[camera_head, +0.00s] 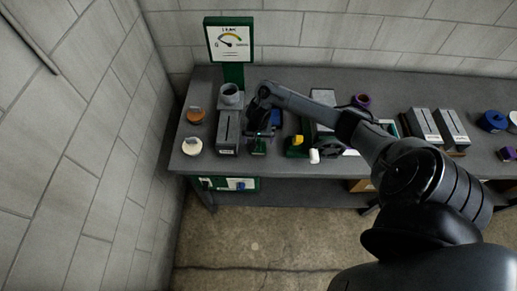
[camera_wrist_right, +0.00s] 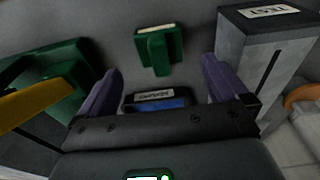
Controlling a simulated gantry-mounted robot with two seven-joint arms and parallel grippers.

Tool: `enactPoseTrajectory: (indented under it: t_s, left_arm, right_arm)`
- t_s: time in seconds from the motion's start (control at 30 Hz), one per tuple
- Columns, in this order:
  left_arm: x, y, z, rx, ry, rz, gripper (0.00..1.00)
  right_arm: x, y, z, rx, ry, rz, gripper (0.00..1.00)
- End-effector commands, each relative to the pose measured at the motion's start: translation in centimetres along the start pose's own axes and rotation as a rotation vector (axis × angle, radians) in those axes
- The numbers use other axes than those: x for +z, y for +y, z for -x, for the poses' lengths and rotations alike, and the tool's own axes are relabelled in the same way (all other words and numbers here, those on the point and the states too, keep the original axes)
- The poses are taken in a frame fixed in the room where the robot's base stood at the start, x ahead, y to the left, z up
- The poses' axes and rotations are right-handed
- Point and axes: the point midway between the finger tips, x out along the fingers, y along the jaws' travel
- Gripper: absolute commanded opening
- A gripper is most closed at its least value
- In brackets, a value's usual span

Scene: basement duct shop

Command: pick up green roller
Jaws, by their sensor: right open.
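A small green piece with a pale top strip and a short stem, which looks like the green roller (camera_wrist_right: 155,52), lies on the grey bench in the right wrist view. In the head view it shows partly at the bench's front (camera_head: 258,148), just below my right gripper (camera_head: 261,133). In the right wrist view my right gripper (camera_wrist_right: 160,90) has its two purple fingers spread wide, with nothing between the tips. The green piece lies beyond the fingertips, roughly centred between them and apart from them. My left gripper is in neither view.
A grey slotted box (camera_head: 228,132) stands close left of the gripper; it shows at right in the wrist view (camera_wrist_right: 262,60). A green fixture with a yellow lever (camera_head: 297,143) is close on the other side. A labelled blue item (camera_wrist_right: 158,101) sits near the gripper. A gauge sign (camera_head: 230,40) stands behind.

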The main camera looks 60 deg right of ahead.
Motion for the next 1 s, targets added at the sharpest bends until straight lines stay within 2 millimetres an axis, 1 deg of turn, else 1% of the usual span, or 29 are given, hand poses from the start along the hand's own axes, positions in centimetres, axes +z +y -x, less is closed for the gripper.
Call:
enactPoseTrajectory:
  t_s: [0.17,0.4,0.5,0.63,0.87,1.0]
  left_arm:
    - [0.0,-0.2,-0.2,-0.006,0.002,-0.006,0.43]
    - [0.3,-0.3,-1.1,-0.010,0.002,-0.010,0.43]
    - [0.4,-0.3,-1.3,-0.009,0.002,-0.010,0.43]
    - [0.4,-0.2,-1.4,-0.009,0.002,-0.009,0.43]
    - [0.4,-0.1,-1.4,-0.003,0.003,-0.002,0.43]
    - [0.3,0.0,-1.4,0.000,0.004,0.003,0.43]
  right_arm:
    - [0.0,0.0,-0.9,0.001,-0.001,0.000,1.00]
    - [-0.2,0.2,-4.0,0.002,0.000,-0.002,1.00]
    - [-0.2,0.1,-5.0,0.002,0.000,-0.001,1.00]
    - [-0.2,0.1,-5.5,0.000,0.001,0.000,1.00]
    - [-0.2,0.1,-5.6,0.000,0.001,0.000,1.00]
    - [-0.2,0.1,-5.6,0.000,0.001,0.000,0.79]
